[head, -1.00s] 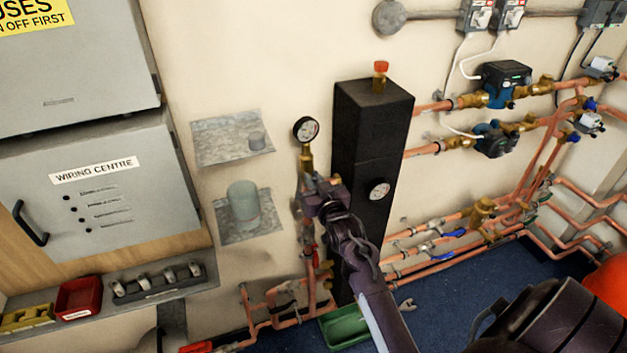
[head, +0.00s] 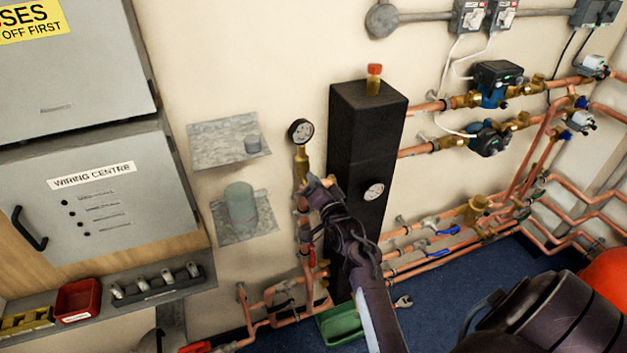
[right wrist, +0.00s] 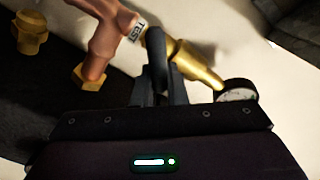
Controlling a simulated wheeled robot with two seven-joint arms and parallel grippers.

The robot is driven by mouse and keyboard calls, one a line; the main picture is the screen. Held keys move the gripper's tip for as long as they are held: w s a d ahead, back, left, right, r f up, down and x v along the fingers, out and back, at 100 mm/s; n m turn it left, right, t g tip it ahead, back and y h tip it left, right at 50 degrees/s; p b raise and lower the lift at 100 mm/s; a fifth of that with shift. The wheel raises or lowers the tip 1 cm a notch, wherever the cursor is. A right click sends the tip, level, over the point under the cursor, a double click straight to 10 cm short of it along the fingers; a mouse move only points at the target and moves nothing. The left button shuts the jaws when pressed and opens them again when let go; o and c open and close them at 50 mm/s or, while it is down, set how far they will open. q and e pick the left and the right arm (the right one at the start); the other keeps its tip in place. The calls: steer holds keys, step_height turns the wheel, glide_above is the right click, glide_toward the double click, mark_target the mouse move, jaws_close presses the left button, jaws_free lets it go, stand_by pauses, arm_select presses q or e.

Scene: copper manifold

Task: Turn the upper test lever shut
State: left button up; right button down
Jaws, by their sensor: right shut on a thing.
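My right gripper (head: 314,186) is at the vertical copper test pipe, just below the round pressure gauge (head: 300,131) and its brass stem (head: 302,165). In the right wrist view, its dark fingers (right wrist: 160,78) are close together beside the copper pipe (right wrist: 104,42) with the TEST label (right wrist: 140,28) and the brass stem (right wrist: 196,64). They are shut on the upper test lever, which the fingers hide almost wholly. A red lever (head: 312,258) sits lower on the same pipework. My left gripper is not in view.
A tall black column (head: 366,140) with a dial (head: 373,191) stands just right of the gripper. A grey wiring centre box (head: 95,195) hangs at left. A green tray (head: 343,323) lies on the floor below. Copper pipes (head: 440,262) run along the right wall.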

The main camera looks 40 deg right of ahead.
steer(key=m, duration=0.3)
steer(key=m+p, duration=0.1)
steer(key=m, duration=0.1)
steer(key=shift+d+f, duration=0.25)
steer(key=shift+f, duration=0.15)
steer(key=shift+s+f+m, duration=0.1)
steer(key=shift+f+m, duration=0.1)
steer(key=shift+m, duration=0.6)
steer(key=shift+f+m, duration=0.15)
steer(key=shift+m, duration=0.65)
steer(key=c, duration=1.5)
jaws_free()
steer(key=shift+o, duration=0.2)
